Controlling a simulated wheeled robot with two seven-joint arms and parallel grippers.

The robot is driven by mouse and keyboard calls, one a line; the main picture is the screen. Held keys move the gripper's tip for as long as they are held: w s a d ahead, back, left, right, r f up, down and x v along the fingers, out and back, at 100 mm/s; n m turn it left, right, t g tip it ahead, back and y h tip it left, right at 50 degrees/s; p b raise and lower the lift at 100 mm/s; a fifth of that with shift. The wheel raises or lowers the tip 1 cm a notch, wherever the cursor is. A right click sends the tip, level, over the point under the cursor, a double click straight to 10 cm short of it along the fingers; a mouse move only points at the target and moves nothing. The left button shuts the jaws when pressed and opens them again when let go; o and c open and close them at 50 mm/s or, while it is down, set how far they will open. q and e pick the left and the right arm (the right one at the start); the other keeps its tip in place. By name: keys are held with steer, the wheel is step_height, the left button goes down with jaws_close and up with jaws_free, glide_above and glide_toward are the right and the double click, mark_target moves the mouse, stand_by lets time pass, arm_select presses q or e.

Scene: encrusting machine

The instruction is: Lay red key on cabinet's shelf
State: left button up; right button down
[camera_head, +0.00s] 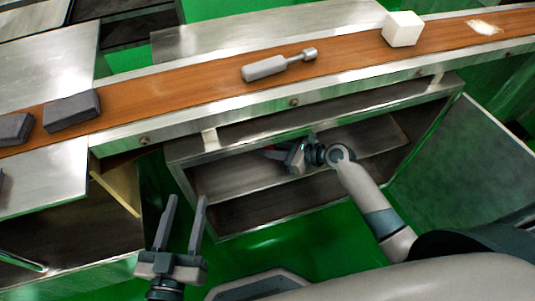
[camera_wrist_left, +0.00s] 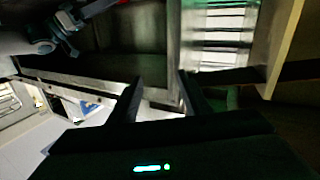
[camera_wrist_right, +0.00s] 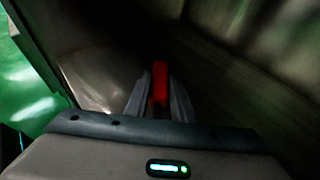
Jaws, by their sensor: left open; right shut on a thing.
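The red key (camera_wrist_right: 160,78) is between the fingers of my right gripper (camera_wrist_right: 157,92) in the right wrist view, which is shut on it. In the head view my right gripper (camera_head: 278,153) reaches inside the open cabinet (camera_head: 186,149), over its shelf (camera_head: 228,180). I cannot tell whether the key touches the shelf. My left gripper (camera_head: 187,200) is open and empty, in front of the cabinet's left side. Its spread fingers also show in the left wrist view (camera_wrist_left: 160,80).
The cabinet door (camera_head: 465,165) stands open at the right. Above runs a brown conveyor (camera_head: 205,82) with a grey tool (camera_head: 275,66), a white cube (camera_head: 402,29) and dark blocks (camera_head: 72,110). Green floor (camera_head: 290,235) is free in front.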

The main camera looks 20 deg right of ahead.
stand_by(0.3)
step_height(320, 180, down, 3)
steer(key=shift+f+b, duration=0.1)
steer(key=shift+b, duration=0.75)
arm_select(q)
step_height(320, 180, up, 6)
steer(key=s+t+h, duration=0.1)
steer(key=t, duration=0.2)
steer(key=shift+s+d+t, duration=0.35)
steer(key=shift+s+t, duration=0.05)
arm_select(e)
steer(key=shift+f, duration=0.1)
arm_select(q)
steer(key=shift+r, duration=0.1)
arm_select(e)
steer(key=shift+f, duration=0.15)
steer(key=c, duration=1.5)
jaws_free()
